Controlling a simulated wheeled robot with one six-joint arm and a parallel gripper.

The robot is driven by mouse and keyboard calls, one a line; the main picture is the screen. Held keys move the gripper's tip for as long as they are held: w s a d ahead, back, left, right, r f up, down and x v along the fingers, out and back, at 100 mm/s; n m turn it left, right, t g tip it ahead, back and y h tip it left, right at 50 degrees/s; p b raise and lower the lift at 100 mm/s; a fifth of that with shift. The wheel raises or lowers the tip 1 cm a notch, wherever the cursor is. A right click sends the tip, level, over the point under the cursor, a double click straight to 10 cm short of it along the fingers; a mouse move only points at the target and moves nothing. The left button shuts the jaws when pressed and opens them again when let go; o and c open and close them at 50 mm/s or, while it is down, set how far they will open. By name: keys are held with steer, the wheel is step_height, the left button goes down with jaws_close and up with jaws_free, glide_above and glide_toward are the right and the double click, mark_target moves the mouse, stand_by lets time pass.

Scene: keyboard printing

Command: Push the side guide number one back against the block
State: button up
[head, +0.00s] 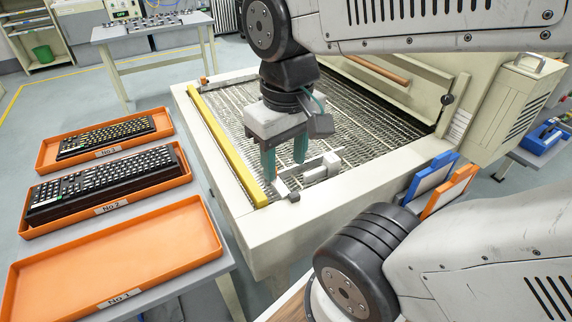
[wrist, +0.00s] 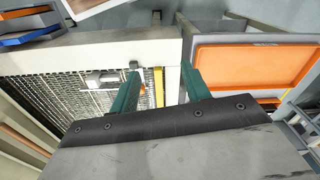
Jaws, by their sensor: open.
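My gripper (head: 285,165) hangs over the near end of the conveyor bed, its two teal fingers apart with nothing visible between them. It also shows in the wrist view (wrist: 160,75). Just right of and below the fingers, a pale grey guide fitting (head: 322,168) with a block-like body sits on the mesh. A thin pale bar with a small grey end piece (head: 293,196) lies at the near edge, beneath the fingers. In the wrist view a light guide piece (wrist: 101,80) lies left of the left finger. I cannot read any number on these parts, and the fingers partly hide them.
A yellow rail (head: 222,142) runs along the bed's left side. Left of the machine, a table holds an empty orange tray (head: 120,245) marked No.1 and two trays with keyboards (head: 105,180). Blue and orange panels (head: 435,182) stand at the machine's right corner.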

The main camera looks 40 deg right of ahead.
steer(key=w+d+f+m, duration=0.4)
steer(key=w+f, duration=0.1)
steer(key=w, duration=0.1)
steer(key=w+d+f+m, duration=0.4)
steer(key=w+d+f, duration=0.1)
steer(key=w, duration=0.2)
steer(key=w+d+f+m, duration=0.3)
steer(key=w+d+f, duration=0.1)
steer(key=w+f, duration=0.2)
steer(key=shift+w+d+m+g, duration=0.15)
steer(key=shift+w+m+g, duration=0.15)
steer(key=shift+m, duration=0.1)
steer(key=shift+f, duration=0.55)
step_height(320, 180, down, 7)
steer(key=shift+r, duration=0.1)
